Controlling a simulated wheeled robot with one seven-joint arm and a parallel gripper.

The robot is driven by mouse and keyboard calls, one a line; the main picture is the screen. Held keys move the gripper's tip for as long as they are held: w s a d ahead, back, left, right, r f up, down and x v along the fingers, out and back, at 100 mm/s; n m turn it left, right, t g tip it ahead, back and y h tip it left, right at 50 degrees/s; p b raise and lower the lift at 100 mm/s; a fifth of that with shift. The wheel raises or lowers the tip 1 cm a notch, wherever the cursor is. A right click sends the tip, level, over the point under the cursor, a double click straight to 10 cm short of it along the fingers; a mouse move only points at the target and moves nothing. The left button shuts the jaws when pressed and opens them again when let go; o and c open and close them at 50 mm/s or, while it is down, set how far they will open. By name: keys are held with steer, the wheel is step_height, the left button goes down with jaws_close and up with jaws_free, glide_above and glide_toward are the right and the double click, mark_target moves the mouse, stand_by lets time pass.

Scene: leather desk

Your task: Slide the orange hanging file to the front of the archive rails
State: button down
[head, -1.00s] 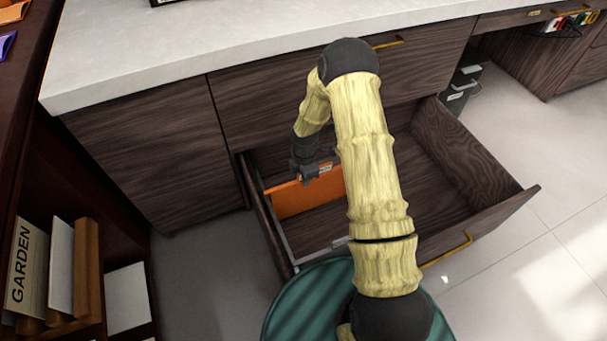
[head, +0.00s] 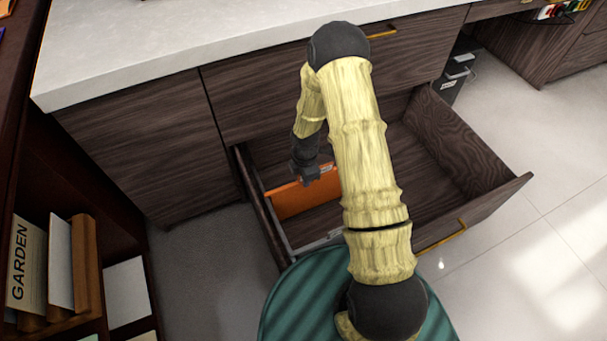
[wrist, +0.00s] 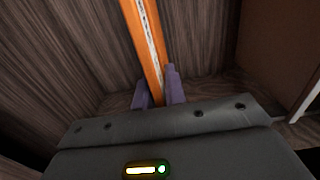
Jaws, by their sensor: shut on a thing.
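The orange hanging file (head: 292,202) stands upright inside the open drawer, on its left side, roughly parallel to the drawer front. A pale label strip is near its right end. Grey metal rails (head: 320,242) run along the drawer's left side and across near the front; the file is set back from that front bar. My gripper (head: 308,183) is at the file's top edge, and the arm hides the file's right end. In the wrist view, my gripper's purple fingers (wrist: 158,92) are shut on the file's top edge (wrist: 140,30), one on each side.
The wooden drawer (head: 474,140) is pulled out below a pale countertop (head: 180,45); its right part looks empty. A bookshelf with a GARDEN book (head: 25,262) stands at the left. Dark binders (head: 455,72) stand on the floor beyond the drawer. Floor at the right is clear.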

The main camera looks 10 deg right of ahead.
steer(key=s+d+b, duration=0.3)
steer(key=s, duration=1.2)
stand_by(2.4)
steer(key=c, duration=1.4)
jaws_free()
steer(key=shift+o, duration=0.2)
steer(key=shift+r, duration=0.1)
step_height(320, 180, up, 17)
steer(key=p, duration=0.9)
steer(key=shift+r+p, duration=0.15)
steer(key=shift+p, duration=0.25)
